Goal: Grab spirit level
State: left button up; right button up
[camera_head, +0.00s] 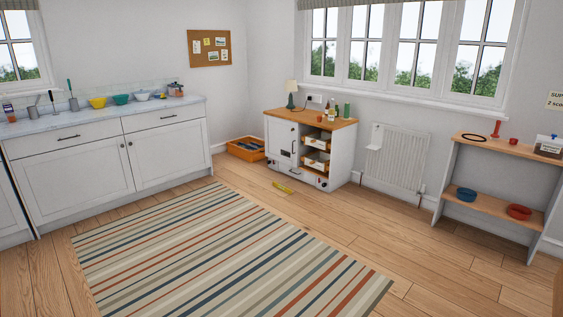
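A small yellow, elongated object (284,187) lies on the wooden floor in front of the white cabinet, just beyond the far corner of the striped rug. It may be the spirit level, but it is too small to tell for sure. Neither of my grippers is in view.
The white cabinet (281,136) has a wooden top and shelves with trays. An orange crate (238,154) stands left of it. A counter (75,122) runs along the left wall. A shelf unit (512,151) stands at right. The striped rug (225,250) and nearby floor are clear.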

aim_at(283, 188)
jog(key=i, duration=3)
